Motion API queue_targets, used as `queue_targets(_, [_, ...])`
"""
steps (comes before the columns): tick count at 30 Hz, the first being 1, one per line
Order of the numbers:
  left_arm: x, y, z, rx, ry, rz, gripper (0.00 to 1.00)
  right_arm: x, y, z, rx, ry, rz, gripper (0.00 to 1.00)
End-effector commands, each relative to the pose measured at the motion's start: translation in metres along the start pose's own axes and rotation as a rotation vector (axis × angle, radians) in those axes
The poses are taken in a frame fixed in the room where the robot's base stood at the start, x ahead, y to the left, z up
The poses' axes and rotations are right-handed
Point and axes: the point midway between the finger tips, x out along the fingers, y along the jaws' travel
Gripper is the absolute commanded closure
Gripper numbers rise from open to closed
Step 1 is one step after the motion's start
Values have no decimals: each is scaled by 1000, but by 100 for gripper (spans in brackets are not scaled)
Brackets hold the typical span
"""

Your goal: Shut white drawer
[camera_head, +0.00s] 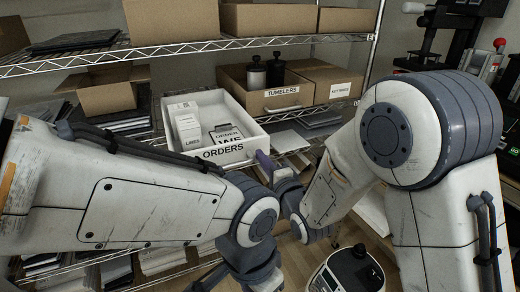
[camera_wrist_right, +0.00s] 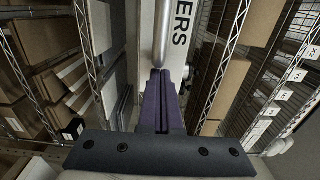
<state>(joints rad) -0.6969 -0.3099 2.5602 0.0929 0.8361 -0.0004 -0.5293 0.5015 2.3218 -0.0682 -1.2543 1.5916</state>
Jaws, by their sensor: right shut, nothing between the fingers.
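The white drawer (camera_head: 250,122) stands open on the wire shelf in the head view, its inside showing from above. Its front carries an ORDERS label, and white boxes and printed cards lie in it. In the right wrist view the drawer front (camera_wrist_right: 183,60) shows the letters ERS beside a round metal bar (camera_wrist_right: 163,35). My right gripper (camera_head: 262,157) is at the right end of the drawer front, its purple fingers (camera_wrist_right: 160,80) shut and empty. Their tips are close to the bar; I cannot tell if they touch. My left arm crosses the lower left; its gripper is not visible.
Wire shelves hold boxes above and stacked sheets below. A black and white device (camera_head: 352,270) stands at the bottom. My arms nearly meet in the middle.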

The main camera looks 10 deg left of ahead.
Motion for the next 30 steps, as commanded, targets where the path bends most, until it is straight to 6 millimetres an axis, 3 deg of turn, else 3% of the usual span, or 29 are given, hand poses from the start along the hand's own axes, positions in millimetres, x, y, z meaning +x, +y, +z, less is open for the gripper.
queue_targets(6, [-5, 0, 0, 0, 0, 0, 50, 15, 0, 0, 0, 0, 1, 100])
queue_targets(20, [-3, 0, 0, 0, 0, 0, 50, 18, 1, 0, 1, 0, 1, 100])
queue_targets(26, [3, 0, 0, 0, 0, 0, 50, 40, 2, 0, 1, 0, -2, 100])
queue_targets(30, [10, -1, 0, 0, 0, 0, 50, 68, 2, -5, 1, 7, -3, 100])
